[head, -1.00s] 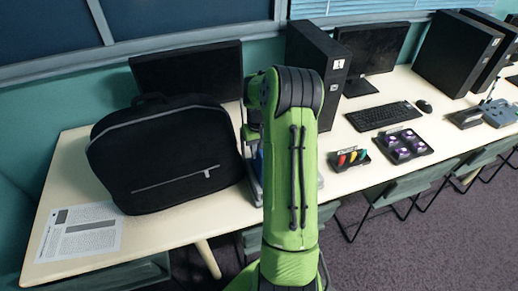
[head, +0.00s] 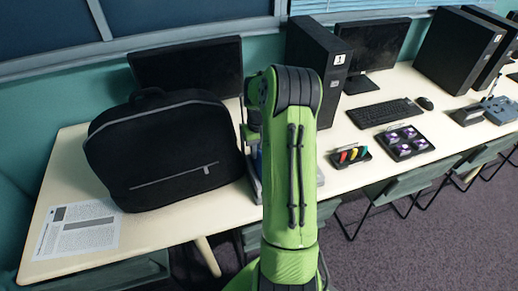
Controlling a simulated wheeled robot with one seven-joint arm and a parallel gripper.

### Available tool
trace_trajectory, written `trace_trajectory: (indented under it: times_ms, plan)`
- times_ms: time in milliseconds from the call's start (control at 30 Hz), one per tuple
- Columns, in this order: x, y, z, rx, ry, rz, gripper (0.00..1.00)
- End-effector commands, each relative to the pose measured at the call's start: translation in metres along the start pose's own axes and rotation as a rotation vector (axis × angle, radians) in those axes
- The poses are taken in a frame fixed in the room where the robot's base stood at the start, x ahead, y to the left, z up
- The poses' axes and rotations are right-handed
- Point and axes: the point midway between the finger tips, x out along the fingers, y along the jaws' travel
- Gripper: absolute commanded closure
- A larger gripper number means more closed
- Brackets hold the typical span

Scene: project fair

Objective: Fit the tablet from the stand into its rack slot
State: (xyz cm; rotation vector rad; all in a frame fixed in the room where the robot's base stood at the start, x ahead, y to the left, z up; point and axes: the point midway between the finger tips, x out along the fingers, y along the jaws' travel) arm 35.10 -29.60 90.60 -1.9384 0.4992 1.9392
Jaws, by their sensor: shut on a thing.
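My green arm rises through the middle of the head view and covers the spot behind it. My gripper is hidden behind the arm, so its fingers and anything in them cannot be seen. A grey-blue edge (head: 257,176) of something on the table shows just left of the arm, beside the backpack. A light grey bit shows at the arm's right side. These may belong to a rack or stand, but I cannot tell which. No tablet and no rack slot can be made out.
A black backpack (head: 165,150) stands left of the arm on the pale table (head: 160,232), with a printed sheet (head: 78,228) beside it. A computer tower (head: 318,70) is behind. A small holder with coloured pieces (head: 350,156), a purple-pieced tray (head: 404,142) and a keyboard (head: 384,112) are right.

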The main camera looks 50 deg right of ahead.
Motion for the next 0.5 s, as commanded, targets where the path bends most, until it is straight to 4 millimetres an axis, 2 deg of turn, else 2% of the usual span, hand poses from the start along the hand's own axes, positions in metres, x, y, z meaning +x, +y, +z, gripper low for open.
trace_trajectory:
  times_ms: [167, 467, 500]
  plan:
    - [0.0065, -0.0003, -0.0002, -0.001, 0.001, 0.0, 1.0]
    - [0.006, -0.0003, -0.0002, 0.0, 0.001, 0.0, 1.0]
    - [0.006, -0.0003, -0.0002, 0.0, 0.001, 0.0, 0.71]
